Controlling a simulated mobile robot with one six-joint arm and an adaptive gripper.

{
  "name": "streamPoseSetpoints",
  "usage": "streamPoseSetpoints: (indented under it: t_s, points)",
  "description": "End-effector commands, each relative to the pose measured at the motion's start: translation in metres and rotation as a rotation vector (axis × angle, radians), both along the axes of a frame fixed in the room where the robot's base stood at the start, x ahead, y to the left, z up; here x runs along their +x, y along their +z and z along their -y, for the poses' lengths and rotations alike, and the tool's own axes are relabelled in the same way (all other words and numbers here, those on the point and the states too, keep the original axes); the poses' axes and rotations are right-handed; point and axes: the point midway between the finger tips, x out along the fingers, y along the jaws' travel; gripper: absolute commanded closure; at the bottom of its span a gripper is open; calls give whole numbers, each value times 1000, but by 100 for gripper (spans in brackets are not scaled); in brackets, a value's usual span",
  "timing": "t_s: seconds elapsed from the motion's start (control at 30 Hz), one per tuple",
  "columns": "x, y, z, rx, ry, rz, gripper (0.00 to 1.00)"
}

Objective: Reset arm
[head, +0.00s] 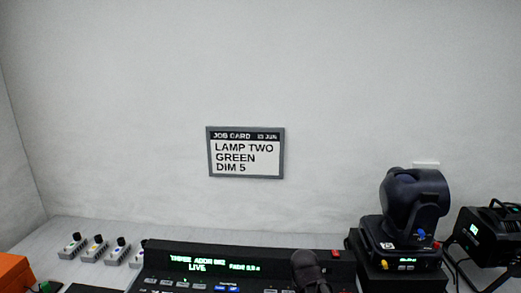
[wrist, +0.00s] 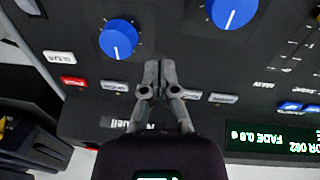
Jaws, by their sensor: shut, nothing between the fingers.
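My gripper (wrist: 156,78) is shut and empty, with its fingertips together above the black lighting console (wrist: 150,20). In the wrist view the fingertips lie between two blue knobs (wrist: 118,39) and (wrist: 234,12) and a row of small grey buttons (wrist: 191,94). I cannot tell whether they touch the panel. In the head view the console's green display (head: 208,265) reads LIVE, with a fade value beside it. A dark part of my arm (head: 308,268) hides some of the console's right side there.
A job card (head: 245,152) on the wall reads LAMP TWO, GREEN, DIM 5. A moving-head lamp (head: 408,215) stands right of the console, with another black fixture (head: 490,237) beyond it. Several small grey knob boxes (head: 95,248) and an orange box (head: 14,272) are at left.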

Motion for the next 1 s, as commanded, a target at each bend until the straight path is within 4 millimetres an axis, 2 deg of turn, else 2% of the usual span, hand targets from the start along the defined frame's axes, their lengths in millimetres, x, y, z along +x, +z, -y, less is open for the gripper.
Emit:
streamPoseSetpoints:
  t_s: [0.03,0.1,0.3,1.0]
  points:
    - [-12,2,11,19,-13,-11,100]
    - [-22,3,20,45,-23,-25,100]
    - [-38,4,33,92,-37,-46,100]
    - [-39,4,35,99,-38,-49,100]
